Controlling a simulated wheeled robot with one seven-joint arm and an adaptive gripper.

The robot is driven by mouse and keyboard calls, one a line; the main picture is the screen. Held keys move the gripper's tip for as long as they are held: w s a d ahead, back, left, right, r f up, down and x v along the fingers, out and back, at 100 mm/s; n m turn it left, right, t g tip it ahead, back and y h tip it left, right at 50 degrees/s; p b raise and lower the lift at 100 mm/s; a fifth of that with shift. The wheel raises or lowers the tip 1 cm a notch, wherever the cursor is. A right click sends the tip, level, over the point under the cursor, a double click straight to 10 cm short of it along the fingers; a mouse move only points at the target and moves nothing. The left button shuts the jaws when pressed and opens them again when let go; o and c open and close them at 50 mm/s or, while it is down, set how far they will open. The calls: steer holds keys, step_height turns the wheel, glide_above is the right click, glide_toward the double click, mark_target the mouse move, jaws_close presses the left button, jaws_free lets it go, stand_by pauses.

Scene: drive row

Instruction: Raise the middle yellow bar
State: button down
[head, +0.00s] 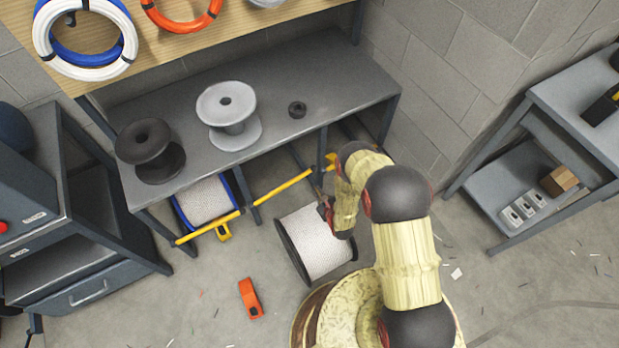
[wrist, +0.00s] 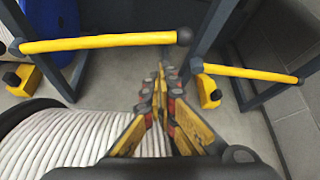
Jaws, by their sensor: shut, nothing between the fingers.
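Yellow bars run along the front of the low grey rack. The middle yellow bar (head: 284,187) stretches across the bay right of the blue-rimmed spool, roughly level, with its right end close to my gripper. In the wrist view this bar (wrist: 100,42) crosses the upper left and ends in a dark knob. My gripper (head: 318,190) is shut and empty. In the wrist view its fingertips (wrist: 161,75) appear just below and left of the knob, with no clear contact. My arm partly hides the right yellow bar, which shows better in the wrist view (wrist: 250,73).
A white cable spool (head: 317,243) stands on the floor beside my gripper. The left yellow bar (head: 208,228) crosses before the blue-rimmed spool (head: 205,200). Grey posts flank the bays. An orange object (head: 250,298) lies on the floor. A grey side table (head: 585,90) stands right.

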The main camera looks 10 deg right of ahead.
steer(key=b+x, duration=0.4)
steer(key=x, duration=0.5)
steer(key=shift+w+f, duration=0.15)
steer(key=shift+w, duration=0.1)
steer(key=shift+a, duration=0.1)
